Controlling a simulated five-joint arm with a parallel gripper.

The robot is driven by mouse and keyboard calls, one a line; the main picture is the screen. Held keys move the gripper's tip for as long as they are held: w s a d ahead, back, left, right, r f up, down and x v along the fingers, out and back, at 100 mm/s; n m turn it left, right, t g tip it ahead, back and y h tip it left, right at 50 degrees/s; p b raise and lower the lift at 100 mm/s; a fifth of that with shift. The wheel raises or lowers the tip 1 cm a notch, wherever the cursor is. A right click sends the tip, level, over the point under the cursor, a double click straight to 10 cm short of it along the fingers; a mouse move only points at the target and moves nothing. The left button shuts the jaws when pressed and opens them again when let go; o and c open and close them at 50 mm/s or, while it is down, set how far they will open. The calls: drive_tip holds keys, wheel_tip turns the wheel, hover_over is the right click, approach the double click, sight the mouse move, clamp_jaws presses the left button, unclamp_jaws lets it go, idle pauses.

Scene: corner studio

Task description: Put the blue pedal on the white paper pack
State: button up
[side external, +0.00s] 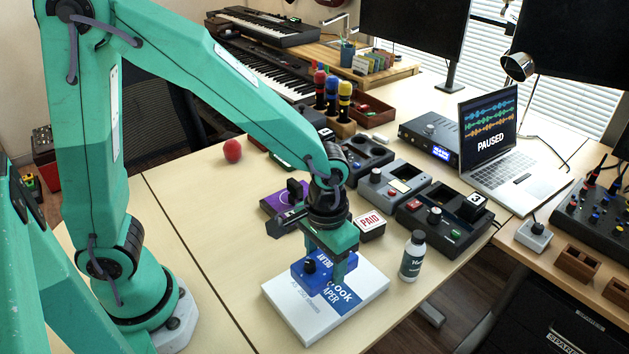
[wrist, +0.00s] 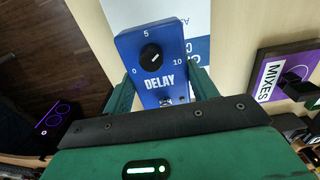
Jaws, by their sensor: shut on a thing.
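The blue pedal (side external: 311,274) is between the fingers of my gripper (side external: 333,263), which is shut on its sides. In the wrist view the pedal (wrist: 152,78) shows its black knob and the word DELAY. The white paper pack (side external: 297,313) lies flat on the table, with a blue printed panel partly hidden by the pedal and my gripper. The pedal is over the pack in the side view; whether it touches the top cannot be told. A white and blue part of the pack (wrist: 190,14) shows beyond the pedal in the wrist view.
Several grey and black devices (side external: 440,215) line the back. The table left of the pack is clear.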

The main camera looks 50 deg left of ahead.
sight(327, 269)
drive_tip(key=shift+w+a+f, duration=0.45)
drive_tip(key=shift+w, duration=0.25)
drive_tip(key=shift+f, duration=2)
drive_tip(key=shift+f, duration=0.15)
drive_tip(key=o, duration=1.2)
drive_tip(key=shift+c, duration=0.2)
wheel_tip(327, 269, up, 12)
drive_tip(key=shift+r, duration=0.2)
